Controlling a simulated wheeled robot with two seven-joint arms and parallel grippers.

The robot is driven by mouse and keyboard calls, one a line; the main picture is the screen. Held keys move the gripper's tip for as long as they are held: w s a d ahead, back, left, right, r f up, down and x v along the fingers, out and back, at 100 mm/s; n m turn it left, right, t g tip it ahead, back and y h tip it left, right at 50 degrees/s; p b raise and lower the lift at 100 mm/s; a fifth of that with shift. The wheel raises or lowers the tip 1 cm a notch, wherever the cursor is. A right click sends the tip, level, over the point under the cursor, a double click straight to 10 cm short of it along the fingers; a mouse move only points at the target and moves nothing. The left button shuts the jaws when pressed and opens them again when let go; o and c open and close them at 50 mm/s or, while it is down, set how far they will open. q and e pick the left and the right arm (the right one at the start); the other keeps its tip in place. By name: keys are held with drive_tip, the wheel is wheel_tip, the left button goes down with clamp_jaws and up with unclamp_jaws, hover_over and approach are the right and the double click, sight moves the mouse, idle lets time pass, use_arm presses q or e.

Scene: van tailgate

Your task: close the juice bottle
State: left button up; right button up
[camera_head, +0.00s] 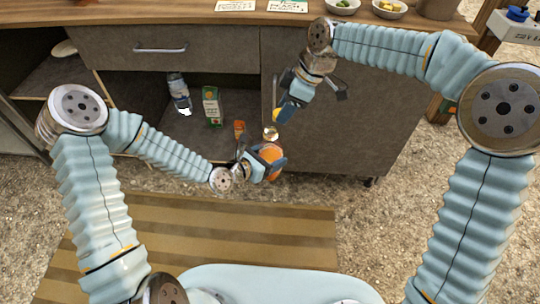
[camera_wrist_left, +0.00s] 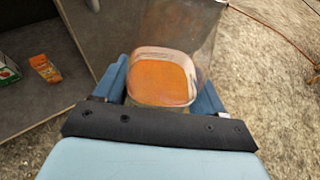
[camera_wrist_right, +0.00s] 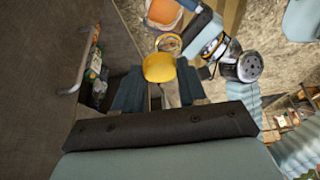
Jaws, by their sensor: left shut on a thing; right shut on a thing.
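The juice bottle (camera_head: 271,152), clear with orange juice, is held by my left gripper (camera_head: 266,163), which is shut on its body. In the left wrist view the bottle (camera_wrist_left: 162,75) sits between both fingers. Its open neck (camera_head: 271,133) points up in the head view. My right gripper (camera_head: 284,108) is shut on the yellow cap (camera_head: 278,115), a little above the neck and apart from it in the head view. The cap (camera_wrist_right: 159,68) shows at the fingertips in the right wrist view, with the round bottle mouth (camera_wrist_right: 168,42) just beyond it.
Behind the bottle is an open cabinet with a water bottle (camera_head: 179,91), a green carton (camera_head: 212,106) and a small orange packet (camera_head: 239,129). A grey cabinet door (camera_head: 330,130) stands close behind my grippers. A countertop (camera_head: 180,12) runs above. A striped mat (camera_head: 190,230) lies below.

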sight(275, 115)
drive_tip(key=a+r+n, duration=0.1)
drive_tip(key=s+a+r+n+g, duration=0.1)
drive_tip(key=shift+a+r, duration=0.15)
drive_tip(key=shift+a, duration=0.25)
drive_tip(key=shift+f, duration=2.05)
drive_tip(key=shift+d+r, duration=0.1)
drive_tip(key=shift+d, duration=0.15)
drive_tip(key=shift+f, duration=0.9)
drive_tip(key=shift+f, duration=0.5)
